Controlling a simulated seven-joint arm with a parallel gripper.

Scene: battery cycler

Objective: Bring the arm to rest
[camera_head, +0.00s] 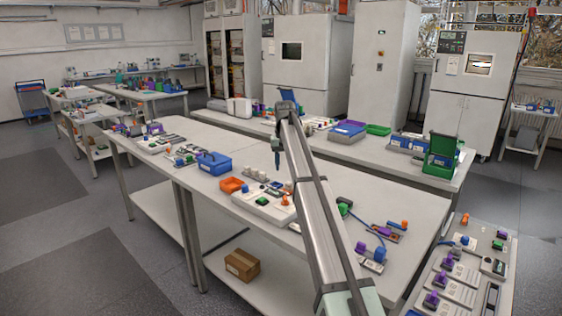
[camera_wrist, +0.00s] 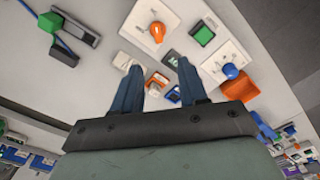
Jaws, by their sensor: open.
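My gripper (camera_wrist: 157,83) shows in the wrist view with its two blue fingers apart and nothing between them. In the head view the arm reaches out over the long table, and the gripper (camera_head: 276,158) hangs above the table, small and partly hidden by the arm. In the wrist view, an orange knob (camera_wrist: 157,32) on a white plate, a green button (camera_wrist: 202,34) and a blue knob (camera_wrist: 231,71) lie beyond the fingers. The fingers appear apart from these parts.
A blue bin (camera_head: 214,163) and an orange tray (camera_head: 231,185) stand on the table (camera_head: 180,195). A cardboard box (camera_head: 242,265) sits on the lower shelf. A green crate (camera_head: 441,157) stands on the back bench. A side table (camera_head: 470,295) with several devices is at the right.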

